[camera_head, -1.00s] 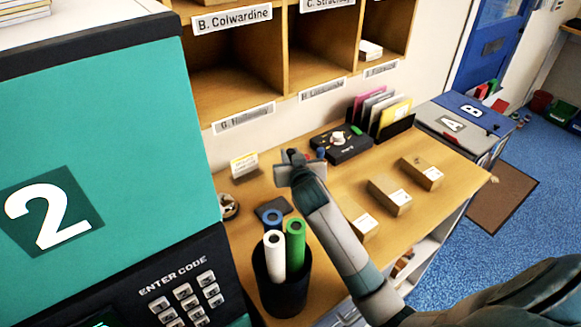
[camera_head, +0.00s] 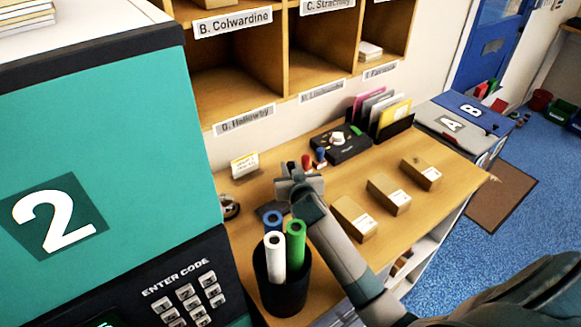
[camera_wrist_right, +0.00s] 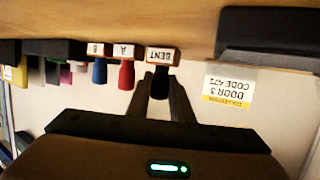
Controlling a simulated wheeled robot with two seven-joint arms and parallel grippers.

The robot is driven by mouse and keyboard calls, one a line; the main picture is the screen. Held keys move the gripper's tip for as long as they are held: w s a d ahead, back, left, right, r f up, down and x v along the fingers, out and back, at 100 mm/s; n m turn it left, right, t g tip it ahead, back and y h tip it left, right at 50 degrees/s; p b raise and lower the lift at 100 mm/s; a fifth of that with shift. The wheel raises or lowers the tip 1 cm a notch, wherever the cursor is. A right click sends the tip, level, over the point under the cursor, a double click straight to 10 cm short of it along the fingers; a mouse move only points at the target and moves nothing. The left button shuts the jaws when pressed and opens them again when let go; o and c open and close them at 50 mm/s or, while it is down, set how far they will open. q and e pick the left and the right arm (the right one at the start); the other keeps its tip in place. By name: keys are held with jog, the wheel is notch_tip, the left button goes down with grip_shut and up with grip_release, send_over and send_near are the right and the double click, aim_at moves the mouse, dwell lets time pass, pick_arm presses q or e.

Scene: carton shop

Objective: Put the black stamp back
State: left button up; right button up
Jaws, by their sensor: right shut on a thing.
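My right gripper (camera_head: 298,186) is over the desk, to the left of the small cartons. The gripper hides this stamp in the head view. A red stamp (camera_head: 306,161) marked A and a blue stamp (camera_head: 320,156) marked B stand beyond the gripper. They also show in the wrist view, red (camera_wrist_right: 127,75) and blue (camera_wrist_right: 100,72). My left gripper is out of view.
A black cup (camera_head: 282,280) with rolled tubes stands in front, near a dark pad (camera_head: 272,208). Several cartons (camera_head: 388,194) lie to the right. A small card (camera_head: 244,165) stands at the wall.

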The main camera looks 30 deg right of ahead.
jog(key=shift+f, duration=0.15)
jog(key=o, duration=0.8)
jog(key=shift+o, duration=0.2)
jog(key=shift+r, duration=0.2)
jog(key=shift+s+a, duration=0.1)
jog(key=shift+s, duration=0.3)
jog(key=b+v, duration=0.1)
jog(key=v, duration=0.4)
jog(key=shift+b, duration=0.4)
jog(key=shift+v, duration=0.85)
